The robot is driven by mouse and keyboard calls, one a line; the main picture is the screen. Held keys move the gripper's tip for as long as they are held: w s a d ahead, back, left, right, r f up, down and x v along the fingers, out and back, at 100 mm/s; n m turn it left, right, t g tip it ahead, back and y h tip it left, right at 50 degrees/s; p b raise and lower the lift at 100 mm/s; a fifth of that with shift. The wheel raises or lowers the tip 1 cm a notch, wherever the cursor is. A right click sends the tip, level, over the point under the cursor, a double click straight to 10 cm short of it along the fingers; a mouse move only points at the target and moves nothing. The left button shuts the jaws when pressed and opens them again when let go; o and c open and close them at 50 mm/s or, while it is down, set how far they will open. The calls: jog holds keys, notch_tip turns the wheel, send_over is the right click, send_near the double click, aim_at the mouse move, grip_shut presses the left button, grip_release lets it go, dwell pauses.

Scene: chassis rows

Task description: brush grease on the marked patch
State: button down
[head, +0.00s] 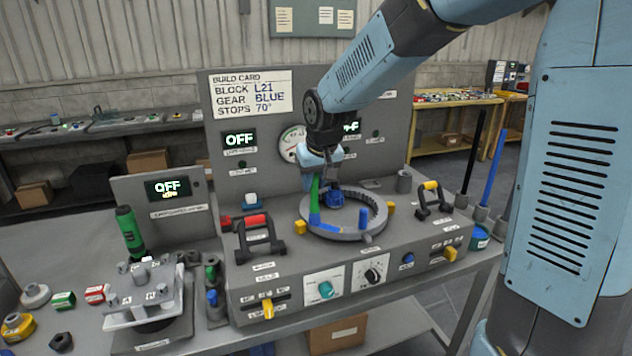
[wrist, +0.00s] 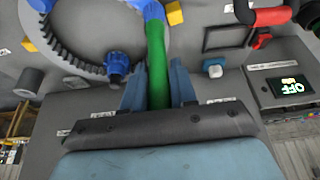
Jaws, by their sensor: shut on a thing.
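A brush with a green handle (head: 315,194) and a blue lower end (head: 322,224) stands steeply over the left side of a grey toothed ring (head: 345,232). My gripper (head: 322,158) is shut on the green handle. In the wrist view the green handle (wrist: 158,55) runs between the two fingers of my gripper (wrist: 158,82). The blue end reaches the ring's rim; I cannot tell if it touches. A small blue gear (head: 333,198) sits inside the ring's teeth at the back, and also shows in the wrist view (wrist: 117,66). I cannot make out a marked patch.
A teal-banded pot (head: 479,237) stands at the bench's right end, near upright black and blue rods (head: 494,168). Red-topped (head: 257,222) and yellow-topped (head: 431,186) handles flank the ring. A back panel (head: 240,110) with a build card rises behind. A clamp fixture (head: 150,290) stands left.

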jog(key=shift+r, duration=0.1)
jog(key=shift+r, duration=2.9)
jog(key=shift+r, duration=1.5)
